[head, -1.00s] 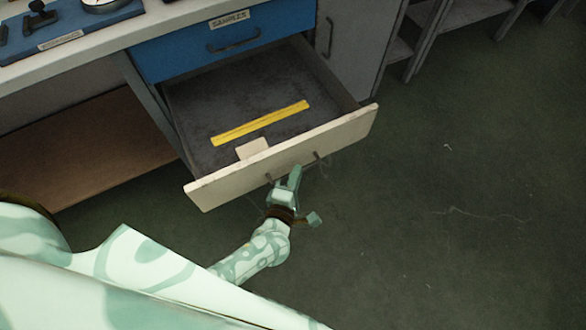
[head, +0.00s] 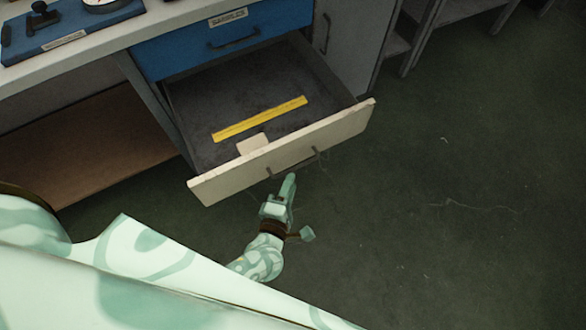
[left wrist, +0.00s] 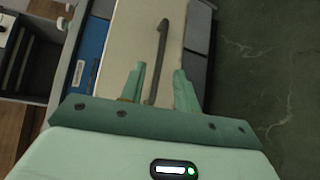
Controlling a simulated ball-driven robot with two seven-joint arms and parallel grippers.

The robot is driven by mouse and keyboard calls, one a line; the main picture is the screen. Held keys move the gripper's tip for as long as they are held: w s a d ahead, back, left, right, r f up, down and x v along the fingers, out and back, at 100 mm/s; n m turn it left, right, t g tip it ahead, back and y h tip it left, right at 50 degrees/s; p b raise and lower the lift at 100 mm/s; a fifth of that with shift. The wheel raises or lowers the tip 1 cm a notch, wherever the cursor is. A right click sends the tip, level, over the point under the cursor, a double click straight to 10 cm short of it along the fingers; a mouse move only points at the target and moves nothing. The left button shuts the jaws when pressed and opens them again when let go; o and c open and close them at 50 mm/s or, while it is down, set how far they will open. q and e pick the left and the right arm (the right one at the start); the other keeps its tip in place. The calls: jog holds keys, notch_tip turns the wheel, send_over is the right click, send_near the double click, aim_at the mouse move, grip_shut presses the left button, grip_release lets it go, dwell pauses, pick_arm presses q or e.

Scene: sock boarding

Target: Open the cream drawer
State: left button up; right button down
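The cream drawer (head: 215,186) stands pulled out below a blue drawer. A yellow ruler (head: 259,119) and a small cream block (head: 253,143) lie inside it. Its dark bar handle (head: 292,163) is on the cream front; it also shows in the left wrist view (left wrist: 160,50). My left gripper (head: 289,188) is just in front of the drawer face, near the handle. In the left wrist view its two fingers (left wrist: 159,88) are apart, with the handle's near end in line between them and no finger seen closed on it. My right gripper is not in view.
The blue drawer (head: 190,49) above is shut. A worktop (head: 80,48) with a blue tray (head: 68,28) is at upper left, and a grey cabinet (head: 345,45) stands right of the drawer. The dark floor at right is clear.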

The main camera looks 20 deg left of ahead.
pick_arm(q)
jog(key=s+p, duration=0.1)
jog(key=s, duration=0.5)
jog(key=shift+s+d+r, duration=0.25)
jog(key=shift+d+r, duration=0.1)
jog(key=shift+r, duration=0.1)
